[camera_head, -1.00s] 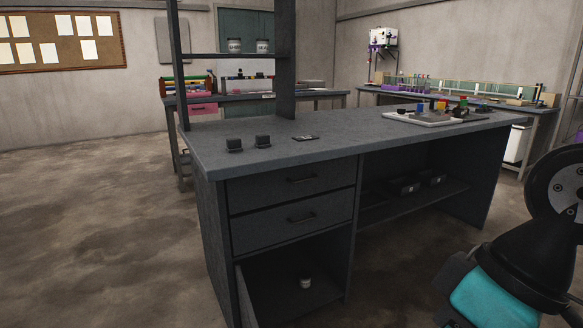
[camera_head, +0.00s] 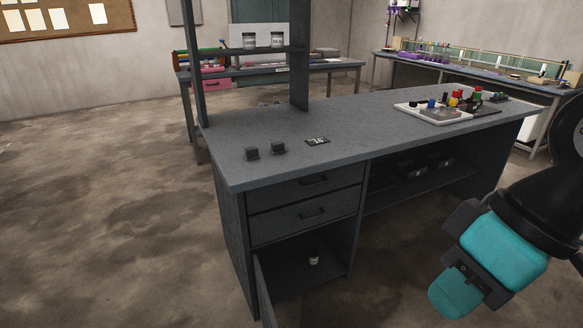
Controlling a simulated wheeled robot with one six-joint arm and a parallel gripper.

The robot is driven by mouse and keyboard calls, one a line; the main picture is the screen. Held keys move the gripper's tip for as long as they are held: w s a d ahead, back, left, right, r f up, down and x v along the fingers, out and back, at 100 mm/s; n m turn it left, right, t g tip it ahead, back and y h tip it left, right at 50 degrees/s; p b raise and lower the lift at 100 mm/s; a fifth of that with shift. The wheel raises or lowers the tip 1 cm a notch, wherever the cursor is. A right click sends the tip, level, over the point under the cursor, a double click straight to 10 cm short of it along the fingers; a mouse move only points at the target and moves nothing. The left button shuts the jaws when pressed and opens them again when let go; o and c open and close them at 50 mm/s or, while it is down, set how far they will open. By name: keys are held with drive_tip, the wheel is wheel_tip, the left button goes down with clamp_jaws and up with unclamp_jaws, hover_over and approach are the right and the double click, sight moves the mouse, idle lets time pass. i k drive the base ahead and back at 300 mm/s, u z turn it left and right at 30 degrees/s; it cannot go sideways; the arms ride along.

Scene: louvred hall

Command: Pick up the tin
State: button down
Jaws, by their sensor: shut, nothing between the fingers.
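A small pale tin (camera_head: 313,257) with a dark top stands upright on the floor of the open lower cupboard in the dark grey bench (camera_head: 232,215), under the two drawers. My gripper (camera_head: 456,296), teal and dark grey, hangs at the lower right, in front of the bench and well apart from the tin. It appears shut, with nothing seen in it. Its fingertips are hard to make out from this angle.
The cupboard door (camera_head: 265,294) stands open toward me. Two labelled jars (camera_head: 249,41) stand on the upright shelf. Open floor lies left.

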sight(312, 253)
drive_tip(key=z, duration=1.65)
drive_tip(key=i, duration=3)
